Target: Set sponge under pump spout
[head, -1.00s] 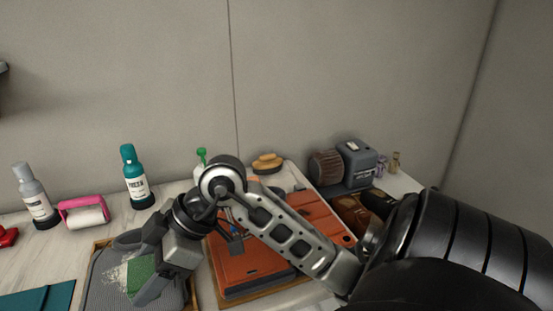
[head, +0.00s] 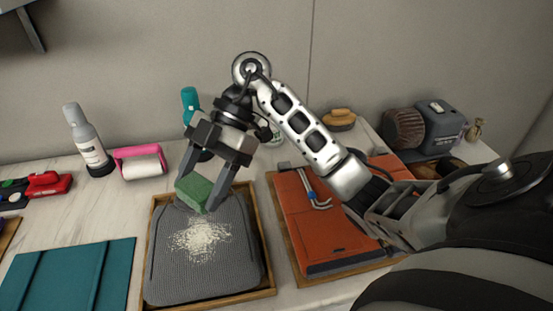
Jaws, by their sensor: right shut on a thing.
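A green sponge (head: 195,192) is between the fingers of my right gripper (head: 198,188), which is shut on it. The gripper holds it tilted above the far part of a grey ribbed mat (head: 180,270), which carries a patch of pale crumbs (head: 200,238). A small part of a pale bottle with a green bit (head: 276,134) shows behind my right arm. It may be the pump bottle; its top and spout are hidden. My left gripper is out of view.
A teal bottle (head: 190,97) stands behind my gripper. A grey bottle (head: 86,140) and a pink-handled roller (head: 140,162) stand left. An orange case (head: 320,235) lies right of the wooden tray (head: 262,240). A teal folder (head: 70,275) lies front left.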

